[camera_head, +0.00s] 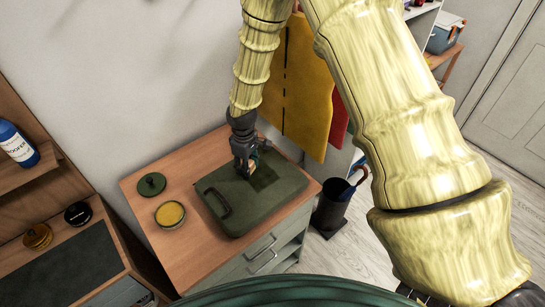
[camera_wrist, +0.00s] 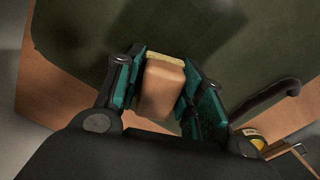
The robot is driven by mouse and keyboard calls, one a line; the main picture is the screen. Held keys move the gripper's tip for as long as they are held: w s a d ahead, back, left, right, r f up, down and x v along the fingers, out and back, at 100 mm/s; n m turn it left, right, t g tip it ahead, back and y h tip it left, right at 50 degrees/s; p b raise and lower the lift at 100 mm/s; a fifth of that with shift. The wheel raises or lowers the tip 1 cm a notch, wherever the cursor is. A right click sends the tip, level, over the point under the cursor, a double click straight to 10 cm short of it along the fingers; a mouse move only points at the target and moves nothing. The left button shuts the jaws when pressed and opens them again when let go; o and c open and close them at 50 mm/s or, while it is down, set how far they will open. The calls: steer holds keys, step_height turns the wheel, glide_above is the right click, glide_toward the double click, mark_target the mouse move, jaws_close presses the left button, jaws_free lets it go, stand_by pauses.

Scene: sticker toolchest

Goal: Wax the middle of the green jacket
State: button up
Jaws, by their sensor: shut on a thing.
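The green jacket (camera_head: 281,184) looks like a flat dark green slab with rounded corners on the wooden cabinet top, with a handle-like loop at its left. It fills much of the wrist view (camera_wrist: 220,50). A darker patch shows near its middle; I cannot tell whether it is wax or shadow. My gripper (camera_head: 248,168) is over its far middle part, shut on a tan block with a pale yellow pad (camera_wrist: 165,88). The pad faces the jacket; contact is unclear. An open round tin of yellow wax (camera_head: 170,214) sits left of the jacket.
A green round lid (camera_head: 151,184) lies behind the tin. A yellow garment (camera_head: 305,95) hangs on the wall just right of my arm. A dark umbrella bin (camera_head: 332,210) stands right of the cabinet. A wooden shelf (camera_head: 55,195) with a blue bottle (camera_head: 17,147) is at left.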

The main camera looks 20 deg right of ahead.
steer(key=shift+w+a, duration=0.1)
steer(key=shift+w, duration=0.25)
steer(key=shift+w+r+p, duration=0.25)
steer(key=shift+r+p, duration=0.05)
steer(key=shift+p, duration=0.1)
steer(key=r, duration=0.1)
steer(key=r+p, duration=0.1)
steer(key=r, duration=0.1)
steer(key=shift+s+r, duration=0.25)
steer(key=shift+r, duration=0.05)
steer(key=shift+w+r+p, duration=0.25)
steer(key=shift+r+p, duration=0.7)
steer(key=shift+s+r+p, duration=0.15)
steer(key=shift+r+p, duration=0.45)
steer(key=shift+r, duration=0.45)
